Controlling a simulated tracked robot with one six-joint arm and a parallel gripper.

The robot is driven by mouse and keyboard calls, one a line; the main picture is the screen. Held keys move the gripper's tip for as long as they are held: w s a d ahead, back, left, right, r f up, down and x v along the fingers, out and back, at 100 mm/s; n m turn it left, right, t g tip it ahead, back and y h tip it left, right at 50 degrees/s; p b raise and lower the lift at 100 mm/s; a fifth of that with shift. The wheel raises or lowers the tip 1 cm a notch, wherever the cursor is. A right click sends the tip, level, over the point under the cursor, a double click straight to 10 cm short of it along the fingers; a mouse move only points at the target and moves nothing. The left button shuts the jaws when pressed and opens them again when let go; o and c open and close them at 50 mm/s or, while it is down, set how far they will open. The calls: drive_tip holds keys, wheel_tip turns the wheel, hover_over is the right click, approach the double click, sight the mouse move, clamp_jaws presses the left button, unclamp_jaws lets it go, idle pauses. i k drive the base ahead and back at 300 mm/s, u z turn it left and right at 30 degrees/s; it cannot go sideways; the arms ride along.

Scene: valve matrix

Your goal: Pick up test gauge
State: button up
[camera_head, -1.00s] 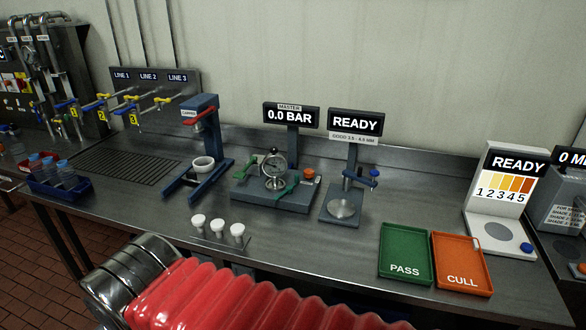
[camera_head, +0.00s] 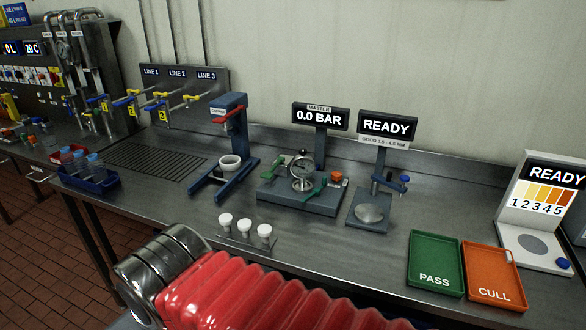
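The round test gauge (camera_head: 303,172) has a pale dial face and stands upright on the dark gauge stand (camera_head: 310,202) at the middle of the steel bench. A green lever lies on each side of it, and an orange-red knob sits to its right. The "MASTER 0.0 BAR" display (camera_head: 320,117) stands behind it. Nothing touches the gauge from my side. My red ribbed arm cover and metal joint show at the bottom of the picture, in front of the bench. My gripper is outside the view.
A blue press stand (camera_head: 230,150) with a white cup is left of the gauge. Several white-capped pieces (camera_head: 245,228) stand in front. A READY gauge stand (camera_head: 368,212) is close on the right. Green PASS (camera_head: 435,264) and orange CULL (camera_head: 495,275) trays lie at front right.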

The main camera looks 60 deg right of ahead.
sight(302, 167)
drive_tip(key=i, duration=0.9)
drive_tip(key=z, duration=0.05)
